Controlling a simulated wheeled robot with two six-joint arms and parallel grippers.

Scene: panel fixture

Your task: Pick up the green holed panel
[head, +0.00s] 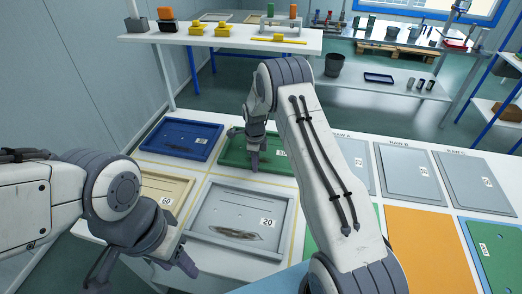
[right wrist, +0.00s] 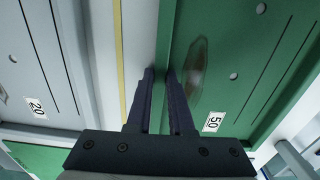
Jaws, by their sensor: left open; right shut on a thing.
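The green holed panel (head: 276,162) lies on the white table in the head view, partly hidden by my right arm. In the right wrist view the green panel (right wrist: 232,50) shows round holes, long grooves, a dark oval patch and a label reading 50. My right gripper (head: 254,166) points down at the panel's near edge. In the right wrist view my right gripper (right wrist: 161,78) has its fingers close together on either side of the panel's raised edge, shut on it. My left gripper (head: 146,272) is open and empty at the lower left, near the table's front edge.
A blue panel (head: 180,139), a cream panel (head: 162,188) and a grey panel labelled 20 (head: 215,215) lie around the green one. Raw grey plates (head: 408,174) and an orange plate (head: 425,245) lie to the right. A white shelf (head: 225,40) with yellow parts stands behind.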

